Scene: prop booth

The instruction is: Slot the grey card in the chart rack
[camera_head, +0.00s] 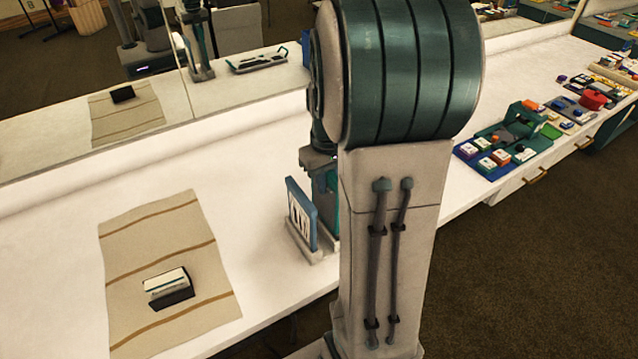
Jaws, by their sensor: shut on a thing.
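My arm fills the middle of the head view. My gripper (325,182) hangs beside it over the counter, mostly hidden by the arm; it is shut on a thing. I cannot make out the grey card, which my arm hides if it is in the jaws. A blue-edged upright panel with white and dark slats (301,216), apparently the chart rack, stands on a grey base (305,245) just below and left of the gripper. Its right side is hidden, so I cannot tell whether anything touches it.
A striped beige mat (130,245) lies on the white counter (50,215) at left. On it is a black box with pale contents (172,290). A mirror runs along the back. Blue trays (485,160) and several small coloured items crowd the right. Counter between mat and panel is clear.

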